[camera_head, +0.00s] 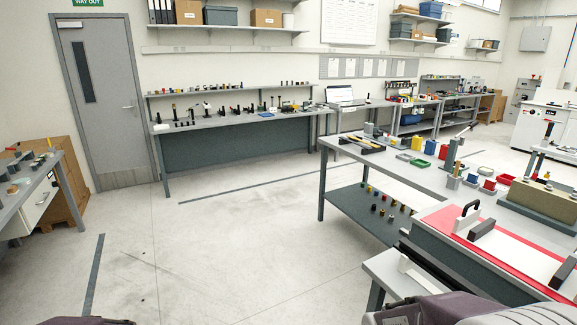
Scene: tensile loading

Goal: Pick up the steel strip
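I cannot pick out the steel strip with certainty in the head view. A small pale, narrow piece (405,264) stands on the light grey low bench (392,279) at the lower right, but its material is too small to tell. Neither of my grippers shows. Only dark parts, likely of my own arms, show at the bottom edge.
A red-bordered white surface (455,222) with black handles lies at the right. Behind it, a grey workbench (345,147) holds coloured bins and small parts. A long bench (240,118) with small tools stands along the back wall. The floor (230,240) in the middle is clear.

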